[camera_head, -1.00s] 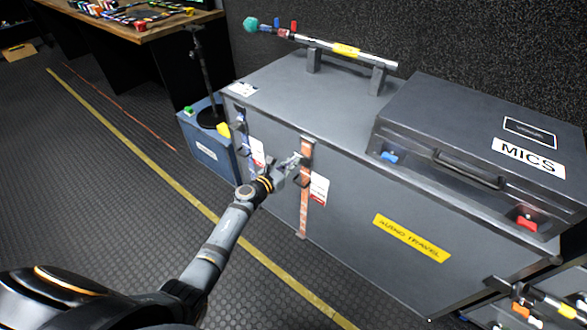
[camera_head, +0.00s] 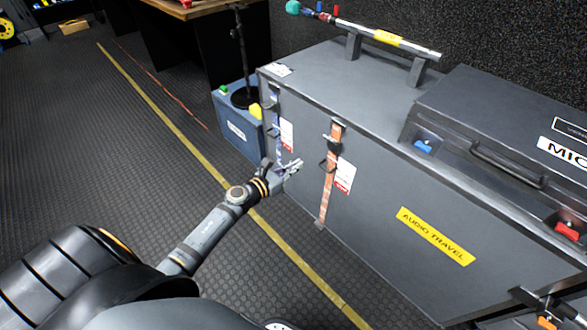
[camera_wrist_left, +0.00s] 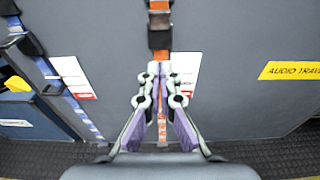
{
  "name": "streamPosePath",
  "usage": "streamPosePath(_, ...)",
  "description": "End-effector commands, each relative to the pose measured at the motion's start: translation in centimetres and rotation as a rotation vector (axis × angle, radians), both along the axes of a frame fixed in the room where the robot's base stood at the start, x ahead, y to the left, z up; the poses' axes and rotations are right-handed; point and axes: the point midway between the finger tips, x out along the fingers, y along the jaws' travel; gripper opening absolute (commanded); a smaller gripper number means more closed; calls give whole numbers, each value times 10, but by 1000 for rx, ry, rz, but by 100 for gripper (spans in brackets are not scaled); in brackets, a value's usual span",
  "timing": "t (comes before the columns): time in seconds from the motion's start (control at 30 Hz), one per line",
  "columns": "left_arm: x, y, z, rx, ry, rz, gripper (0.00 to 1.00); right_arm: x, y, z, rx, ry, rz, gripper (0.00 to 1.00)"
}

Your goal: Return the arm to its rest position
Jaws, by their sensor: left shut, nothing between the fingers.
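My left arm reaches in from the lower left in the head view. Its gripper (camera_head: 292,167) is in front of the grey AUDIO TRAVEL case (camera_head: 375,215), a little left of the orange strap (camera_head: 329,185) and near the blue strap (camera_head: 277,125). In the left wrist view the gripper (camera_wrist_left: 160,72) is shut and empty, its fingertips together, with the orange strap (camera_wrist_left: 159,20) hanging behind them. The orange strap runs down the case front through a dark buckle (camera_head: 332,143).
A dark MICS case (camera_head: 500,120) and a pole on a stand (camera_head: 385,39) are on top of the big case. A blue box (camera_head: 238,125) with a black stand stands to its left. The ribbed floor (camera_head: 110,170) at left is clear.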

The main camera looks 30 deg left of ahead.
Motion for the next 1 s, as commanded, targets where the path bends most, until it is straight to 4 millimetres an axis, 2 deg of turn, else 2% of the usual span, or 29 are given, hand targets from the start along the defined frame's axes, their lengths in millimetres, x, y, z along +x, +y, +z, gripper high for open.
streamPosePath(0.13,-7,2,1,1,0,-1,0,2,0,0,0,-2,0,40)
streamPosePath(0.67,-8,4,-3,-26,13,13,0,3,0,0,-1,-2,0,40)
streamPosePath(0.77,-14,20,-32,-230,112,124,0,3,0,0,0,-2,0,40)
streamPosePath(0.87,-34,48,-95,-629,286,365,0,3,0,0,0,-3,0,40)
streamPosePath(0.9,-49,59,-126,-808,358,486,0,3,0,0,0,-3,0,40)
streamPosePath(0.97,-75,73,-172,-1060,447,675,0,3,0,0,0,-3,0,40)
streamPosePath(1.0,-96,78,-201,-1216,494,799,0,3,0,0,0,-3,0,40)
